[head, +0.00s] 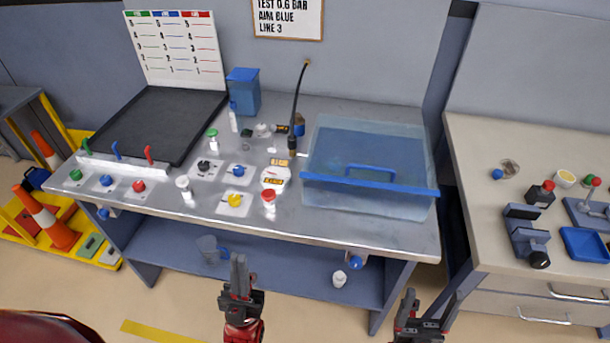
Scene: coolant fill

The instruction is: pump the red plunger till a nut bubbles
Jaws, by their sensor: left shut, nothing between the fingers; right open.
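A red-topped plunger (268,196) with a pale body stands near the front edge of the grey bench (330,225), left of the tank. A clear tank of bluish water (420,207) with a blue rim sits on the bench's right side. I cannot make out a nut or any bubbles in it. My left gripper (238,263) is shut and empty, in front of the bench and below the red plunger in the picture. My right gripper (428,298) is open and empty, farther right, in front of the gap between the benches.
A green-topped plunger (213,133), a white-topped one (182,182) and a yellow knob (235,200) stand near the red plunger. A dark hose (296,105) rises beside the tank. A red button (138,186) is at left. A second bench (490,225) stands right.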

